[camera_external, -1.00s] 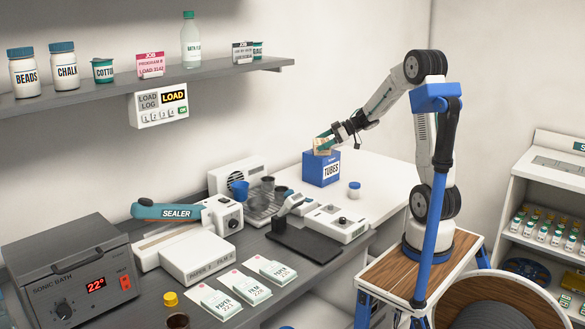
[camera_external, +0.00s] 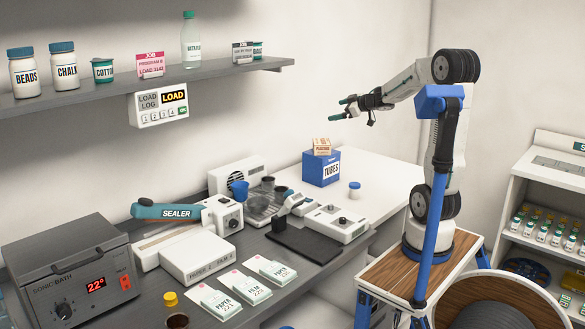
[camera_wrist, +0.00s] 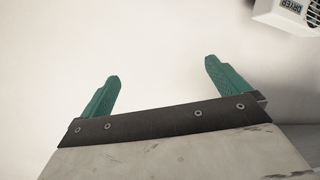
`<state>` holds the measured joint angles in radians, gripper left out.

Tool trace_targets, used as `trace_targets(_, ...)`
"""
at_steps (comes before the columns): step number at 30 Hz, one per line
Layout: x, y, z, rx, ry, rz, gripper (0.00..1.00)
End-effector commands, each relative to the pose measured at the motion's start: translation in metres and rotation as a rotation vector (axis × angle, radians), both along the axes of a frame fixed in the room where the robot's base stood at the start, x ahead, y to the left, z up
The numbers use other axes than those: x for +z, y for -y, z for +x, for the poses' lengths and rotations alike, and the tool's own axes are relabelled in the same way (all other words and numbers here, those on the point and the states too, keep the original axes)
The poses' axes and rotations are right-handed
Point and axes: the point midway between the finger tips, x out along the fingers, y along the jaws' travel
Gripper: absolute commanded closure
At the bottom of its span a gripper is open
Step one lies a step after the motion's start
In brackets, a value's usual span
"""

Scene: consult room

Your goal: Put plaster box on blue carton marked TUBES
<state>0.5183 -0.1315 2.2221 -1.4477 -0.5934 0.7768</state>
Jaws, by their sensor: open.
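The plaster box (camera_external: 322,146) is a small tan box with red lettering. It sits upright on top of the blue carton marked TUBES (camera_external: 321,170), which stands on the white counter near the back wall. My gripper (camera_external: 340,108) is above and slightly right of the plaster box, clear of it, with its green fingers spread. In the wrist view my gripper's two green fingers (camera_wrist: 160,85) are wide apart with nothing between them. Neither the plaster box nor the carton shows in the wrist view.
A small white jar with a blue lid (camera_external: 354,189) stands right of the carton. A white device (camera_external: 337,222) and a dark plate (camera_external: 303,241) lie in front. A wall shelf (camera_external: 150,83) holds jars and cards. The air around my gripper is free.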

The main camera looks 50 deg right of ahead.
Motion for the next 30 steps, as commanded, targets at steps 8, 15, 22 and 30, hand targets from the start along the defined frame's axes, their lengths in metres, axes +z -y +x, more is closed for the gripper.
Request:
trace_targets(8,0.004,-0.010,-0.092,-0.536,-0.161,-0.030,0.00)
trace_targets(15,-0.070,-0.088,-0.233,-0.617,-0.692,0.103,0.00)
trace_targets(22,-0.100,-0.155,-0.322,-0.461,-1.044,0.179,0.00)
trace_targets(30,-0.103,-0.165,-0.335,-0.429,-1.101,0.189,0.00)
